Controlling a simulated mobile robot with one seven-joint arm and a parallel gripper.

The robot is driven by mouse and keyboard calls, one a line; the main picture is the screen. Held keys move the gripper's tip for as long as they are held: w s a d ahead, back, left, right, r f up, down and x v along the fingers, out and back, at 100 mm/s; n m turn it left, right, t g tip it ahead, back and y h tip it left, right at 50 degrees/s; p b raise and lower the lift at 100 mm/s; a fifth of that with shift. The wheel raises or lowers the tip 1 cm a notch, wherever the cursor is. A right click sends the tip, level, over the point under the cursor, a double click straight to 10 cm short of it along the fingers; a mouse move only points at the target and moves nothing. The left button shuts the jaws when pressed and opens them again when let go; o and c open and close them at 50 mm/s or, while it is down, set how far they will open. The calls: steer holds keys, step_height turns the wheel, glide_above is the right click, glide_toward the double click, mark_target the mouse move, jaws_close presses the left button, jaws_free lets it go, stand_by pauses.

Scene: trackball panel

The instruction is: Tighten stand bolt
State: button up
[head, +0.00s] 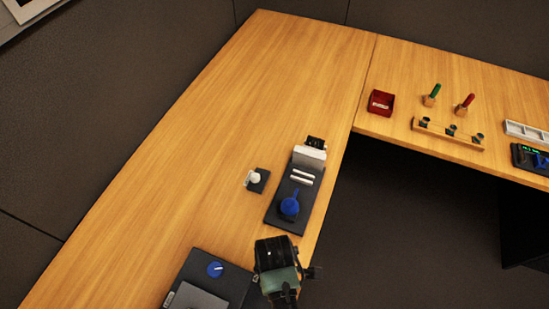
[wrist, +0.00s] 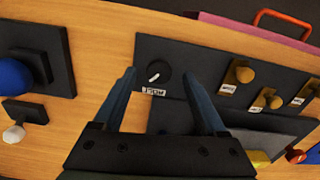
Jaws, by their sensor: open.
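My gripper (wrist: 160,75) is open and empty, its two blue-grey fingers pointing at a dark panel (wrist: 205,45). A round black knob (wrist: 154,75) with a white mark shows between the fingertips, a small white label beside it; I cannot tell whether the fingers touch it. Several brass knobs (wrist: 240,73) with white labels stand to its right. In the head view my gripper (head: 279,262) is over the near right part of the table and hides much of this panel. No part can clearly be told as the stand bolt.
A black trackball panel (head: 278,219) with a blue ball (head: 289,207) lies beyond my gripper. A white knob (head: 255,177) on a small dark base is left of it. A red box (head: 380,102) stands on the right table. The wooden table's (head: 270,70) far part is clear.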

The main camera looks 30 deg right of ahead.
steer(key=shift+f, duration=0.7)
jaws_close()
